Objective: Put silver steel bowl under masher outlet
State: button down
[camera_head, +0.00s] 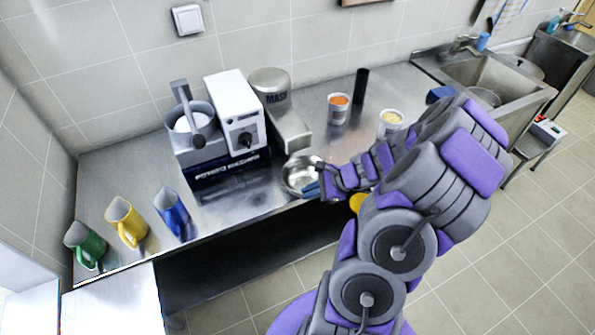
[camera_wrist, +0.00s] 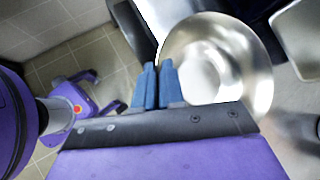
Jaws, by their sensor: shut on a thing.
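The silver steel bowl (camera_head: 291,182) is at the counter's front edge, just in front of the grey masher outlet chute (camera_head: 292,138). I cannot tell whether it rests on the counter or hangs slightly above it. My gripper (camera_head: 313,189) is at the bowl's right side, with its blue fingers shut on the rim. In the wrist view the blue fingers (camera_wrist: 155,83) are close together at the rim of the bowl (camera_wrist: 252,62), which is empty. The masher is a white machine (camera_head: 233,103) with a grey cylinder (camera_head: 270,83) marked MASH behind the chute.
A grey pot (camera_head: 203,143) stands left of the white machine. Green (camera_head: 84,243), yellow (camera_head: 127,222) and blue (camera_head: 173,213) jugs stand at the left. Two containers (camera_head: 337,113) (camera_head: 389,124) and a black cylinder (camera_head: 361,84) stand right of the masher. A sink (camera_head: 485,78) is farther right.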

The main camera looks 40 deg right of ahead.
aim_at(296, 170)
jog(key=w+d, duration=0.1)
jog(key=w, duration=0.3)
jog(key=w+d+b, duration=0.1)
jog(key=w+d, duration=0.1)
jog(key=w, duration=0.1)
jog(key=w+d+f, duration=0.1)
jog(key=w, duration=0.3)
jog(key=shift+w+d+f+b, duration=0.1)
jog(key=shift+w+d+b, duration=0.25)
jog(key=shift+w+f, duration=0.2)
notch_tip(296, 170, down, 3)
jog(key=shift+f+b, duration=0.1)
jog(key=shift+b, duration=0.6)
jog(key=c, duration=1.2)
grip_release()
jog(key=shift+c, duration=0.2)
